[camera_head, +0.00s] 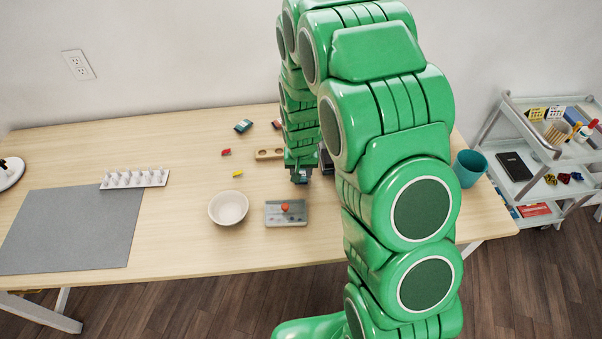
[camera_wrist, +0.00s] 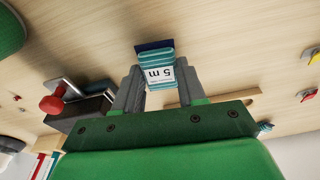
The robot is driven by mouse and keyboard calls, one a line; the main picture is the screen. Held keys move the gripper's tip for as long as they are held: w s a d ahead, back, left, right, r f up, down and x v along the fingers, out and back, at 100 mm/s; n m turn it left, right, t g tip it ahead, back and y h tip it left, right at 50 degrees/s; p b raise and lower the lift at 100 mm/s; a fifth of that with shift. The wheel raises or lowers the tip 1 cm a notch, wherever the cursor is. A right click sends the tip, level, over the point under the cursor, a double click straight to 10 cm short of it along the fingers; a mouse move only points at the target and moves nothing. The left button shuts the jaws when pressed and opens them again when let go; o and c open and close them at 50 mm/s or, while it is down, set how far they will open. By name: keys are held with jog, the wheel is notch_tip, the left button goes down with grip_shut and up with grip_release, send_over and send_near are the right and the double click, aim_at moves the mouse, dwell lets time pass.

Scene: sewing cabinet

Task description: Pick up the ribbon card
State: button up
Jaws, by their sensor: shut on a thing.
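The ribbon card (camera_wrist: 160,77), with teal bands and a white label reading "5 m", stands between the two grey fingers in the wrist view. My gripper (camera_wrist: 158,88) is shut on it, one finger on each side. The card's dark blue end sticks out past the fingertips. In the head view my gripper (camera_head: 300,176) points down over the table behind the small tray. The card cannot be made out clearly there. I cannot tell whether it touches the tabletop.
A white bowl (camera_head: 228,208) and a grey tray (camera_head: 273,221) with a red item stand in front of my gripper. A wooden block with holes (camera_head: 268,154) lies just left. A teal cup (camera_head: 469,168) stands far right. A grey mat (camera_head: 75,228) covers the left.

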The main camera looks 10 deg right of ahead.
jog(key=shift+s+d+r, duration=0.85)
jog(key=shift+s+r, duration=6.1)
jog(key=shift+r, duration=1.75)
jog(key=w+r+m+h, duration=0.15)
jog(key=w+m, duration=0.55)
jog(key=w, duration=1.6)
jog(key=w+d+m+g, duration=0.1)
jog(key=w+d+m, duration=0.3)
jog(key=w, duration=0.4)
jog(key=w+d+f+m, duration=0.1)
jog(key=w+d+m, duration=0.3)
jog(key=w, duration=0.5)
jog(key=shift+f+m+g, duration=0.25)
jog(key=shift+m+g, duration=0.15)
jog(key=shift+m, duration=0.4)
notch_tip(320, 180, down, 18)
jog(key=shift+d+r, duration=0.1)
